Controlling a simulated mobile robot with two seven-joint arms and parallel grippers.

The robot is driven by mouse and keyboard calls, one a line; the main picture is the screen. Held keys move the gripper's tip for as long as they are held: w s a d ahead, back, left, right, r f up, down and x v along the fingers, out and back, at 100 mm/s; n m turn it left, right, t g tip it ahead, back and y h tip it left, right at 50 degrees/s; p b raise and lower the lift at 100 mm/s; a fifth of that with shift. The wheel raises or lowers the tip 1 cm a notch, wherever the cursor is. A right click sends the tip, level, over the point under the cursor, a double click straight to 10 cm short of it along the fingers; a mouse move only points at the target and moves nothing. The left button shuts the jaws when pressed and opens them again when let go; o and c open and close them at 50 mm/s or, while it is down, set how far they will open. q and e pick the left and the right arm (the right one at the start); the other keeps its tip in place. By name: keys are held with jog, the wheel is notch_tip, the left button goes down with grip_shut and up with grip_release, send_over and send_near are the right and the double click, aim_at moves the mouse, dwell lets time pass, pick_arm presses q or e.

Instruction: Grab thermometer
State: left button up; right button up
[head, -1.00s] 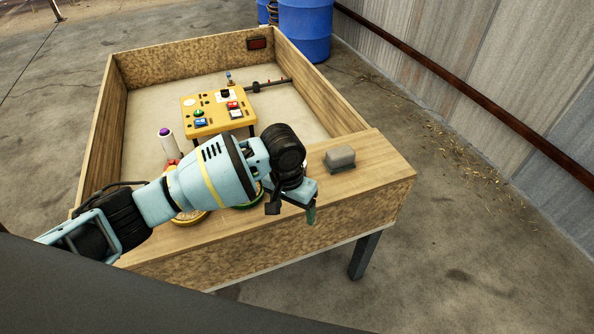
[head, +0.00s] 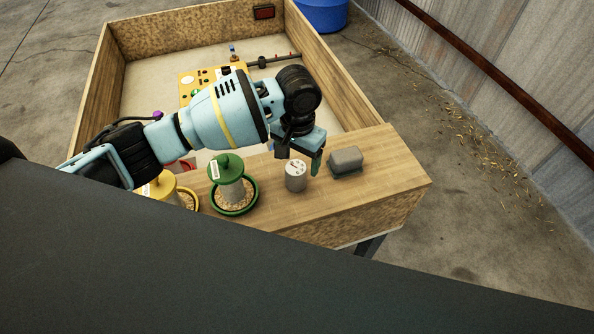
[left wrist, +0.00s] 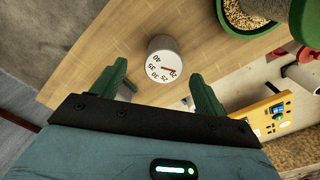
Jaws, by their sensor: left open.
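The thermometer (head: 296,176) is a small pale cylinder with a numbered dial on top. It stands upright on the wooden ledge between the green feeder and a grey block. In the left wrist view the thermometer (left wrist: 164,60) shows its dial with a red needle, just beyond the fingertips and between their lines. My left gripper (head: 299,160) is above and close behind the thermometer in the head view. In the left wrist view the green fingers of the left gripper (left wrist: 162,80) are spread apart with nothing between them. My right gripper is not in view.
A green feeder (head: 232,183) and a yellow feeder (head: 160,187) stand left on the ledge (head: 395,165). The grey block (head: 346,160) sits close right of the thermometer. A yellow control panel (head: 188,86) is inside the wooden pen, partly hidden by my arm.

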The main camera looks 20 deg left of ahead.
aim_at(296, 176)
pick_arm(q)
jog(key=shift+s+f, duration=0.1)
jog(key=shift+f, duration=0.4)
jog(key=shift+w+f, duration=0.2)
jog(key=shift+f, duration=0.6)
jog(key=shift+a+f, duration=0.15)
jog(key=shift+f, duration=1.15)
jog(key=shift+a+f, duration=0.1)
jog(key=shift+f, duration=1.15)
jog(key=c, duration=1.1)
jog(key=shift+r, duration=0.1)
